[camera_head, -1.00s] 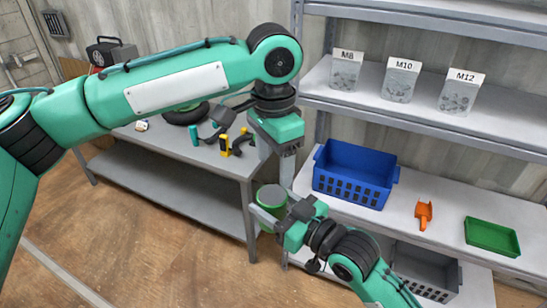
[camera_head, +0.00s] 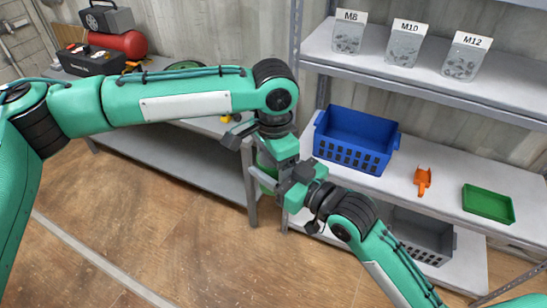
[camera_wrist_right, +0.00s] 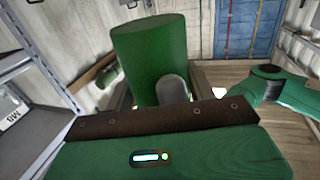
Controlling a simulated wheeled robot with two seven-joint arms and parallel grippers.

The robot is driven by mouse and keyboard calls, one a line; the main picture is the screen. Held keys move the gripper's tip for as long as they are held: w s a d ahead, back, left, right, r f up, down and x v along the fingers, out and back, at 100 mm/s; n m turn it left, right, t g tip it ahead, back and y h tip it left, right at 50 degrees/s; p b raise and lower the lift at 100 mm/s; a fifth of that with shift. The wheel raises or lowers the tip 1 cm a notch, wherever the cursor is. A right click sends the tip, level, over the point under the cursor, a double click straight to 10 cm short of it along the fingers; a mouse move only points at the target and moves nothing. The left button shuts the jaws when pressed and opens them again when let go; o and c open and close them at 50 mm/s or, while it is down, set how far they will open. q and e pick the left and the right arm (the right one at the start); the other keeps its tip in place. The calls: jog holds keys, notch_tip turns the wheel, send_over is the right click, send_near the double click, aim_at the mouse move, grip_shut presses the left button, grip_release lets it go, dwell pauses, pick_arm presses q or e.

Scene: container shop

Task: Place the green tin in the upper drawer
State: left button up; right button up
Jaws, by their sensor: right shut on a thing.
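The green tin (camera_head: 264,160) is held by my right gripper (camera_head: 264,179), which comes in from the lower right in the head view. The tin is largely hidden there behind my left wrist and the grippers. In the right wrist view the green tin (camera_wrist_right: 150,55) stands tall in front of the palm, with a grey finger (camera_wrist_right: 173,89) against its side. My left gripper (camera_head: 286,157) points down right beside the tin and the right gripper, overlapping them in the picture. Its fingertips are hard to make out. No drawer is visible.
A grey bench (camera_head: 180,165) stands behind my left arm, with a black toolbox (camera_head: 90,60) and red tank (camera_head: 118,43). A grey crate (camera_head: 425,240) sits below. Floor in front is clear.

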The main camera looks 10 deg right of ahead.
pick_arm(q)
jog(key=c, duration=0.9)
jog(key=shift+c, duration=0.2)
pick_arm(e)
jog(key=o, duration=1.3)
